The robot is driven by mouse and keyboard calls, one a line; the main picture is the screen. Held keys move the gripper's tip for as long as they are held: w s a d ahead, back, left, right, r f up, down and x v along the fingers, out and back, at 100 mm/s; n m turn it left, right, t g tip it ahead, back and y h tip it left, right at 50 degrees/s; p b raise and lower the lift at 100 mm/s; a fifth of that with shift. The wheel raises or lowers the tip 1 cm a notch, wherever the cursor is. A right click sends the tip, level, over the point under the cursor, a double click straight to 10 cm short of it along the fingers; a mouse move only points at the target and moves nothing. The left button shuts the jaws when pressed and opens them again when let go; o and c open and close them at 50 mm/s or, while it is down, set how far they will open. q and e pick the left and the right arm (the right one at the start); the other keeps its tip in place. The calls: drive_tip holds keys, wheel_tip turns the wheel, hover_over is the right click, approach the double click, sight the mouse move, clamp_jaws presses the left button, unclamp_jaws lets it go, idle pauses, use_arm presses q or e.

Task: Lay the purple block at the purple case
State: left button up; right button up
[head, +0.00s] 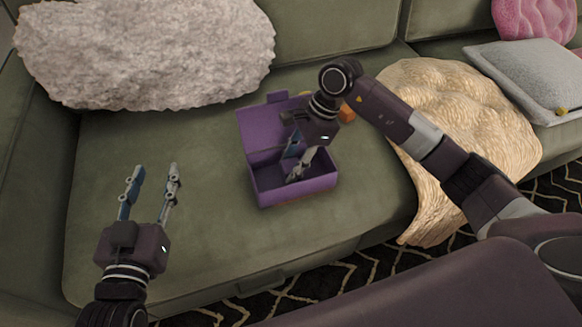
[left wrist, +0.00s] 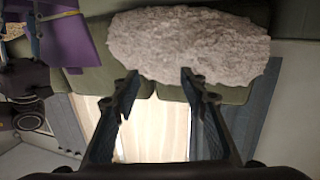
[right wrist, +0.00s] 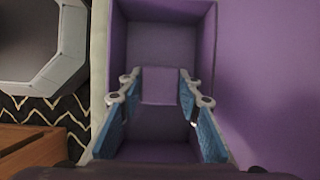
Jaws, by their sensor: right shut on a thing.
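The purple case (head: 300,194) lies on the green sofa seat with its lid open towards the back. My right gripper (head: 294,165) reaches down into the case. In the right wrist view it is shut on the purple block (right wrist: 160,86), with the case walls (right wrist: 207,45) around it. I cannot tell whether the block touches the case floor. In the head view the block is hidden by the gripper. My left gripper (head: 155,169) is open and empty, left of the case above the seat.
A small orange object (head: 346,113) sits behind the case, partly behind my right arm. A cream throw (head: 480,120) drapes over the seat to the right, near a grey cushion (head: 525,75). A fluffy pillow (head: 145,50) is at back left. The seat left of the case is clear.

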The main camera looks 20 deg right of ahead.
use_arm(q)
drive_tip(key=shift+w+r, duration=0.1)
drive_tip(key=shift+r, duration=0.35)
use_arm(e)
drive_tip(key=shift+f, duration=0.25)
use_arm(q)
drive_tip(key=shift+d, duration=0.1)
use_arm(e)
drive_tip(key=shift+f, duration=0.15)
drive_tip(key=o, duration=0.9)
drive_tip(key=shift+c, duration=0.2)
use_arm(q)
drive_tip(key=shift+r+t, duration=0.5)
